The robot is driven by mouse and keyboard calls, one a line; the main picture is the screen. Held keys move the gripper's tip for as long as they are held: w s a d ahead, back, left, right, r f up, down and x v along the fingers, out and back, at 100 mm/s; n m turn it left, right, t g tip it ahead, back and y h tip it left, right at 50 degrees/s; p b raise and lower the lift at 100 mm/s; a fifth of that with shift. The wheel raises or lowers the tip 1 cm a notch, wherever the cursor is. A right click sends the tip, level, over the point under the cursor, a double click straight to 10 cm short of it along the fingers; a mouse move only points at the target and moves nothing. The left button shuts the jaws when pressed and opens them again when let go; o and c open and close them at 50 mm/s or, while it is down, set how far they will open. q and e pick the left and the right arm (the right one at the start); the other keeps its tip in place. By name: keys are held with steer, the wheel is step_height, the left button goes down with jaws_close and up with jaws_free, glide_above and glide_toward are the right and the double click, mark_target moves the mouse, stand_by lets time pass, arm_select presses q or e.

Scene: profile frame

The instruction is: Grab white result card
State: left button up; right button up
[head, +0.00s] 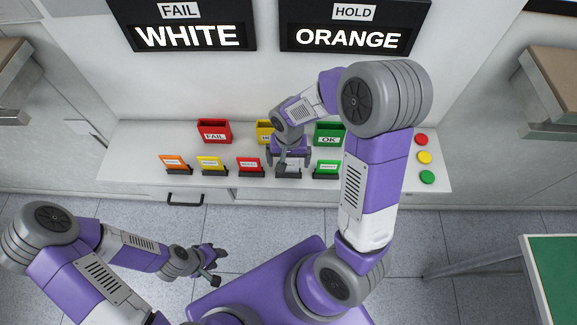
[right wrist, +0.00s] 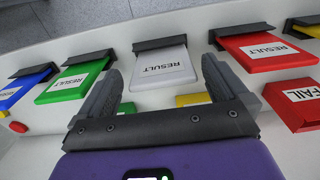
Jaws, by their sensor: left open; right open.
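The white result card (right wrist: 160,70) stands in a dark holder on the shelf, labelled RESULT. In the right wrist view my right gripper (right wrist: 160,66) is open, with one finger towards each side of the card. A gap shows on both sides, and I cannot tell how deep the fingers reach around it. In the head view my right gripper (head: 291,162) hangs over the card's place in the row and hides most of the card. My left gripper (head: 213,268) is open and empty, low in front of the shelf and away from the cards.
A green card (right wrist: 75,82) and a red card (right wrist: 265,50) flank the white one. Red (head: 214,132) and green (head: 329,134) bins stand behind, with a yellow bin partly hidden. Screens above read FAIL WHITE (head: 190,36) and HOLD ORANGE (head: 349,39).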

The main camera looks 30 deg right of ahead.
steer(key=shift+c, duration=0.3)
steer(key=c, duration=1)
steer(key=shift+r, duration=0.15)
step_height(320, 180, up, 10)
steer(key=shift+f+p, duration=0.1)
steer(key=shift+p, duration=0.35)
